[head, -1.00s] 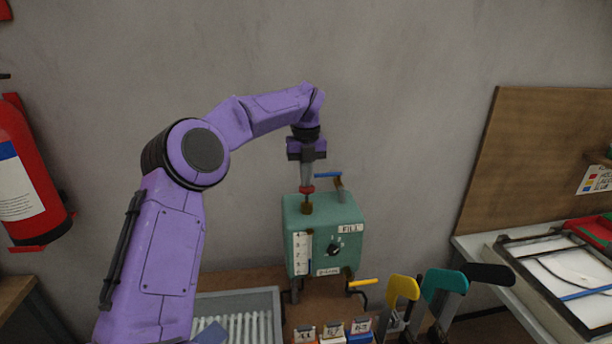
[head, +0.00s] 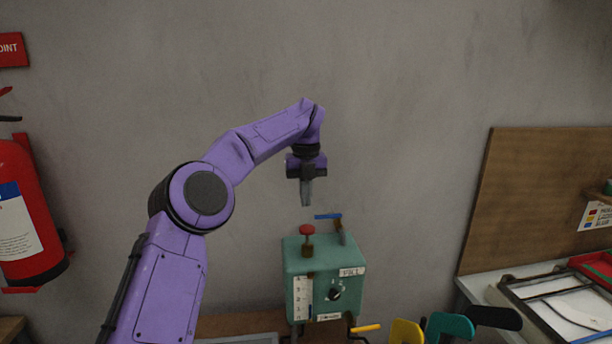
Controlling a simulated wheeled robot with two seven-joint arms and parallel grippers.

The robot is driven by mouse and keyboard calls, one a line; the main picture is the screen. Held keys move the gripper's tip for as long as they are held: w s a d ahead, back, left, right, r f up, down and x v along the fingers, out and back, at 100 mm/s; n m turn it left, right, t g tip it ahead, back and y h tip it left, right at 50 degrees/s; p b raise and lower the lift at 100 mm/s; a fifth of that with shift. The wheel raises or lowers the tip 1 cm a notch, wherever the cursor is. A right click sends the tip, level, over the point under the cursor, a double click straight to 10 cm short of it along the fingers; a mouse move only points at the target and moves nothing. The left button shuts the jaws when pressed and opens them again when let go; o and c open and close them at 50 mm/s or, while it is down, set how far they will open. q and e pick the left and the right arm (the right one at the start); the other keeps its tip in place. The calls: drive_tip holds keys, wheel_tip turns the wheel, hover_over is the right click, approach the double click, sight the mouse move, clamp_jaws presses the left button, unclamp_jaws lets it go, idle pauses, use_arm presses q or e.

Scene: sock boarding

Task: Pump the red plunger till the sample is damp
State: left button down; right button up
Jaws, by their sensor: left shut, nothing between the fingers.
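The red plunger (head: 307,230) stands up on top of the green box (head: 300,262), at its left side, with its stem showing below the knob. My left gripper (head: 306,203) is shut and empty, pointing down just above the red knob, with a small gap between them. The box front has a white scale strip, a dark dial and a label that seems to read FILL. My right gripper is not in view. I cannot make out the sample.
A blue-handled lever (head: 328,216) rises from the box's back right. A yellow-handled crank (head: 366,328) sticks out low at its right. Yellow (head: 405,332) and teal (head: 449,325) shapes stand at the bottom edge. A fire extinguisher (head: 30,215) hangs at the left.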

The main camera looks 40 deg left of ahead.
use_arm(q)
wheel_tip(320, 180, up, 5)
drive_tip(key=shift+f+p, duration=0.15)
drive_tip(key=shift+p, duration=0.5)
drive_tip(key=shift+w, duration=0.1)
